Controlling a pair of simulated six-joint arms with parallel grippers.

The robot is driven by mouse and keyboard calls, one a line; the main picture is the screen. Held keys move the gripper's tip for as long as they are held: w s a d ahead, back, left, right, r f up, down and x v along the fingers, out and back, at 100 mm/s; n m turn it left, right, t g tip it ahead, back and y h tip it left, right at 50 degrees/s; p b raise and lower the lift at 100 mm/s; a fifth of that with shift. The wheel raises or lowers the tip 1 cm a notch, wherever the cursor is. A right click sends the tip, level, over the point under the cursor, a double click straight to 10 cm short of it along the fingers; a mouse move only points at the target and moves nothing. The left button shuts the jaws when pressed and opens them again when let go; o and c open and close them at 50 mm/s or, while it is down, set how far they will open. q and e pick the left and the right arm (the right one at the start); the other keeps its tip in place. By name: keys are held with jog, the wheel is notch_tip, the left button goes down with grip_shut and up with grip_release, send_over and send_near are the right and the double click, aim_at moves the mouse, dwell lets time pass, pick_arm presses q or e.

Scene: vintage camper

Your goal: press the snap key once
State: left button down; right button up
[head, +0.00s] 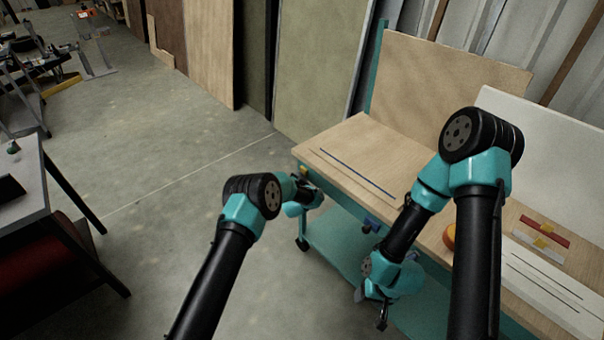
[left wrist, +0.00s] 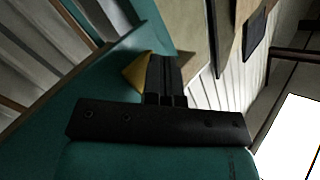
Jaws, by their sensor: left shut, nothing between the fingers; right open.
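My left gripper (head: 308,188) is at the left front corner of the workbench, fingers shut with nothing between them. In the left wrist view its shut fingers (left wrist: 165,75) are next to a yellow piece (left wrist: 135,75) on a teal surface. This yellow piece (head: 303,170) also shows at the bench corner in the head view, partly hidden by the gripper. It may be the snap key, but I see no label. Whether the fingers touch it I cannot tell. My right gripper (head: 372,305) hangs open and empty below the bench's front edge.
The wooden workbench (head: 345,150) has a teal frame and a blue fitting (head: 371,224) on its front edge. An orange round thing (head: 449,236) is partly behind my right arm. Red and yellow pieces (head: 543,232) lie at right. A dark table (head: 40,215) stands left; floor between is clear.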

dwell(0.6)
pick_arm(q)
jog(key=shift+s+a, duration=0.5)
jog(key=shift+a, duration=0.15)
jog(key=shift+a, duration=0.1)
jog(key=s+a, duration=0.1)
jog(key=a, duration=0.1)
jog(key=s+a, duration=0.1)
jog(key=s, duration=0.1)
jog(key=shift+a, duration=0.4)
dwell(0.7)
